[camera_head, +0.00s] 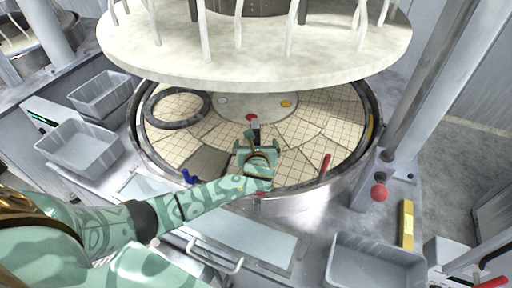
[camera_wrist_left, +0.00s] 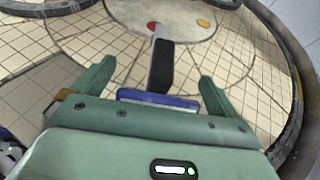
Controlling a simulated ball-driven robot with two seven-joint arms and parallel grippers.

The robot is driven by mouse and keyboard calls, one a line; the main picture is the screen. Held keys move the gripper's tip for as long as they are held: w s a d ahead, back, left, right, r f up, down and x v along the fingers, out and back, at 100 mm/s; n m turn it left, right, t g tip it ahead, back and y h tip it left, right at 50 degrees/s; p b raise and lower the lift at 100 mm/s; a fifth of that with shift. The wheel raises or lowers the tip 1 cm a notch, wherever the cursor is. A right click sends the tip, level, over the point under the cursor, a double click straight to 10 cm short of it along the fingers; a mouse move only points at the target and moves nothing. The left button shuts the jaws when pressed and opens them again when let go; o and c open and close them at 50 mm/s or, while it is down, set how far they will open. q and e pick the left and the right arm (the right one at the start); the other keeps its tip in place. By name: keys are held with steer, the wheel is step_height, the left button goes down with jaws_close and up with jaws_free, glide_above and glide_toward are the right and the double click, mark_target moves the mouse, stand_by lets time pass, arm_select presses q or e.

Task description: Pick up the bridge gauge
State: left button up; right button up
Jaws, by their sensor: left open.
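A dark upright bar with a pale grey far end, which I take for the bridge gauge (camera_head: 255,126), stands on the tiled platen (camera_head: 310,134). In the left wrist view the bar (camera_wrist_left: 161,66) shows between the finger lines, with a blue strip (camera_wrist_left: 158,99) at its near end; I cannot tell whether the strip belongs to it. My left gripper (camera_head: 256,145) is open over the platen, its fingers on either side of the bar with gaps. The gripper also shows in the left wrist view (camera_wrist_left: 156,72). My right gripper is not in view.
A large pale upper plate (camera_head: 250,65) hangs over the back of the platen. A dark ring (camera_head: 177,123) lies at left on it, a blue item (camera_head: 188,177) and a red peg (camera_head: 325,164) near its front rim. Grey bins (camera_head: 80,162) stand left, another (camera_head: 345,283) front right.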

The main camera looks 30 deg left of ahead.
arm_select(q)
steer(key=shift+w+a+f, duration=0.15)
steer(key=shift+w+f, duration=0.05)
steer(key=shift+w, duration=0.1)
steer(key=shift+s+r, duration=0.1)
steer(key=c, duration=1.4)
steer(key=shift+c, duration=1)
steer(key=shift+r, duration=0.15)
